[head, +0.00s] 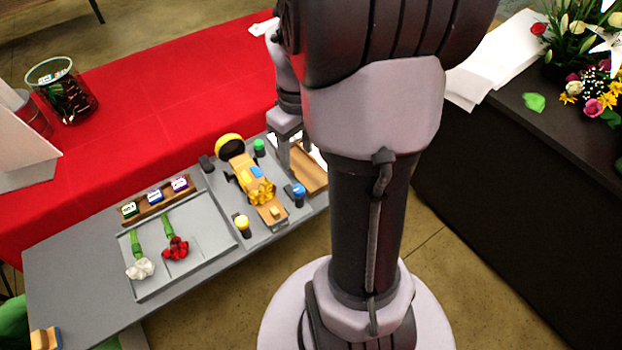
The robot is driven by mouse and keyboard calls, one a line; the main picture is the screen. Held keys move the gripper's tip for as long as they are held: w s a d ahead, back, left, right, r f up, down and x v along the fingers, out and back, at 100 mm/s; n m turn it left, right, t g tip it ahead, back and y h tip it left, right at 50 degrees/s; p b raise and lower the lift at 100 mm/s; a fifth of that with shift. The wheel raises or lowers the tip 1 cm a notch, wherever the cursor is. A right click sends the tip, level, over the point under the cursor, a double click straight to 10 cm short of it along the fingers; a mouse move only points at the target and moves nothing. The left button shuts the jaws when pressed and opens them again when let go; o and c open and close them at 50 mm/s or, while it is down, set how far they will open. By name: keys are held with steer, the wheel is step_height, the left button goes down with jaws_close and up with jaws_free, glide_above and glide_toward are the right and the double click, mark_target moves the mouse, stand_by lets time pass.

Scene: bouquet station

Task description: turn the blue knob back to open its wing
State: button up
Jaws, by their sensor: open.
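The blue knob (298,190) stands on the right part of the grey station board, beside a wooden cradle (271,214). The wings are too small for me to tell how each one is set. My arm hides part of the area to the right.
A green knob (259,147) and a yellow knob (242,224) stand around the cradle. A grey tray (205,262) at left holds a red flower (176,248) and a white flower (140,268). A wooden rack (139,214) holds labelled blocks. A glass vase (67,100) stands on red cloth.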

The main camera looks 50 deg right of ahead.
mark_target(298, 188)
step_height(298, 188, down, 13)
steer(key=b, duration=0.4)
steer(key=shift+a+f+b, duration=0.1)
steer(key=shift+f+b, duration=0.1)
steer(key=shift+b, duration=0.15)
jaws_close()
